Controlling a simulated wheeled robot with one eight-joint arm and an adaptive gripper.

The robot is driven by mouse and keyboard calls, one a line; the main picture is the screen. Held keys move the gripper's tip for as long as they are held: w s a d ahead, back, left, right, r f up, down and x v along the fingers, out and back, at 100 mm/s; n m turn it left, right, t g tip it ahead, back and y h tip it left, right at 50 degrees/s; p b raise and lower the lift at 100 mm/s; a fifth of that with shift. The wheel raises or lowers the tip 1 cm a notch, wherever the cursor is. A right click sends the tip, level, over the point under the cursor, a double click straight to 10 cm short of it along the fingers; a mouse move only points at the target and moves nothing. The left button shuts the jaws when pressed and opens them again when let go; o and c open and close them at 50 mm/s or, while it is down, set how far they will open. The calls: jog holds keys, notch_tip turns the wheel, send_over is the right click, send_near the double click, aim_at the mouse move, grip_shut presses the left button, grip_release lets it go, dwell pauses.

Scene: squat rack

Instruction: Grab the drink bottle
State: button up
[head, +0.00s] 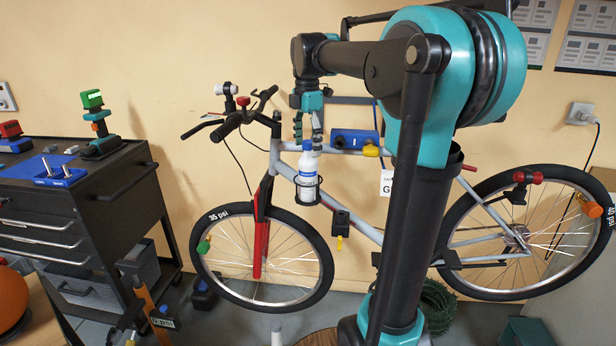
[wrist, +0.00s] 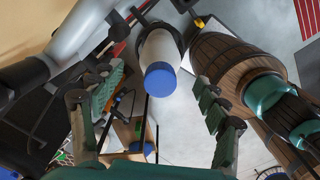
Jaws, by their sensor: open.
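The drink bottle (head: 307,172) is white with a blue label and sits upright in a dark holder ring (head: 311,187) on the bicycle frame. In the wrist view the bottle (wrist: 159,55) shows its blue cap (wrist: 160,79) toward the camera, between the two fingers. My gripper (head: 308,130) is just above the bottle in the head view, pointing down. In the wrist view my gripper (wrist: 160,105) has its fingers spread on both sides of the bottle, apart from it. It is open and empty.
The bicycle frame (head: 352,226) runs beside the bottle. A blue box (head: 354,139) with a yellow end is close to the right of my gripper. The handlebar (head: 232,123) is to the left. A dark tool cart (head: 60,215) stands at the far left. A barrel (wrist: 222,62) shows in the wrist view.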

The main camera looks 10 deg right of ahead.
aim_at(308, 160)
jog(key=shift+w+d+f, duration=0.1)
jog(key=shift+f, duration=1.2)
jog(key=shift+d+f, duration=0.1)
jog(key=shift+f, duration=1.2)
grip_shut()
